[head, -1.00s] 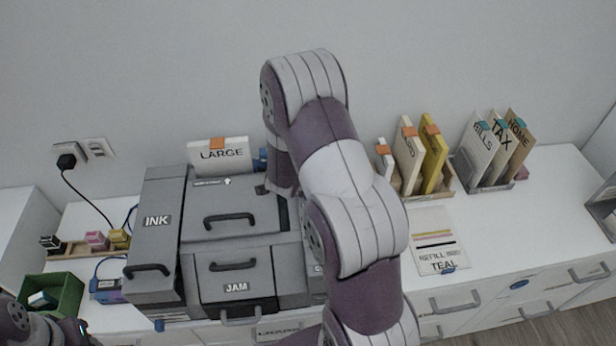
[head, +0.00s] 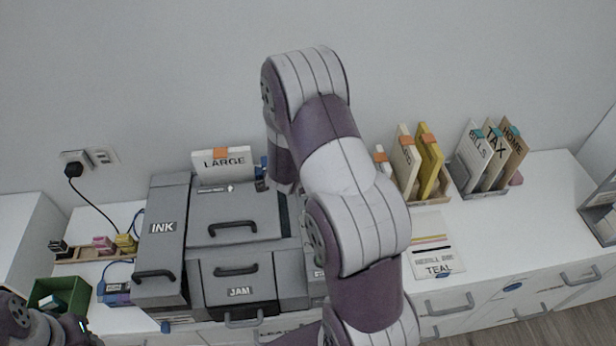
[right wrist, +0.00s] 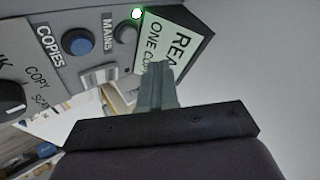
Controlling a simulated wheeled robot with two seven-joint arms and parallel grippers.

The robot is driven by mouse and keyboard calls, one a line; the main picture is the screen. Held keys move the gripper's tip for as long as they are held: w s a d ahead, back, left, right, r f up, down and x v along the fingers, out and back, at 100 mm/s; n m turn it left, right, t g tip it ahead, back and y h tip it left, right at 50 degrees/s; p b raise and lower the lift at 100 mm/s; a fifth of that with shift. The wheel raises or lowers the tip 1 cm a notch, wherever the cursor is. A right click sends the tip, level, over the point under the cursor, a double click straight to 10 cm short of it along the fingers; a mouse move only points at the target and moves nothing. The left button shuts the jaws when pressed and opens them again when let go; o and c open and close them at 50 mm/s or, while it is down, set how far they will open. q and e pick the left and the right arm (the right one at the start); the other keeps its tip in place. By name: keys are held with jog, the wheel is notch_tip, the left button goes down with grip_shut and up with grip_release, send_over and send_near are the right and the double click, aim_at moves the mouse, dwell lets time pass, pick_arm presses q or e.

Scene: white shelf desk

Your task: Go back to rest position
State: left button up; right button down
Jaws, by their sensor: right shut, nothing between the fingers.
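My right arm rises across the middle of the head view, in front of the right part of the grey printer (head: 238,209). Its gripper is hidden there. In the right wrist view my right gripper (right wrist: 157,84) is shut and empty, its fingers together. Just beyond the fingertips is the printer's panel, with a lit display (right wrist: 165,48), a blue COPIES button (right wrist: 78,42) and a green light (right wrist: 136,13). I cannot tell whether the fingers touch it. Part of my left arm shows at the lower left corner of the head view; its gripper is not in view.
A green bin (head: 72,291) and a small tray of cartridges (head: 78,256) stand left of the printer. Folders in holders (head: 490,185) and a TEAL refill sheet (head: 437,243) are on the right of the white desk (head: 540,210). A corded plug (head: 74,170) is in the wall.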

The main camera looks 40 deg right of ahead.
pick_arm(q)
notch_tip(320, 180, up, 2)
jog(key=shift+r+p, duration=0.15)
jog(key=shift+p, duration=0.45)
pick_arm(e)
notch_tip(320, 180, up, 2)
jog(key=shift+r, duration=0.15)
jog(key=a+f+n, duration=0.1)
jog(key=s+a+n+y, duration=0.1)
jog(key=a+f+n+y, duration=0.1)
jog(key=shift+s+a+f+g, duration=0.15)
jog(key=shift+a+f+g, duration=0.15)
jog(key=shift+a, duration=0.1)
jog(key=a+n+y, duration=0.1)
jog(key=s+a+n+y, duration=0.1)
jog(key=a, duration=0.1)
jog(key=s+a+n+y, duration=0.1)
jog(key=shift+a+n+g, duration=0.4)
jog(key=s+a+n, duration=0.1)
jog(key=s+a+r+n+g+y, duration=0.1)
jog(key=a+n, duration=0.1)
jog(key=s+a+r+n+y, duration=0.1)
jog(key=a, duration=0.1)
jog(key=shift+s+n, duration=0.3)
jog(key=shift+s, duration=0.1)
jog(key=s+a+r+n+g, duration=0.2)
jog(key=s+a+r+n, duration=0.3)
jog(key=s+r+n, duration=0.2)
jog(key=shift+s+n, duration=0.6)
jog(key=shift+s, duration=0.45)
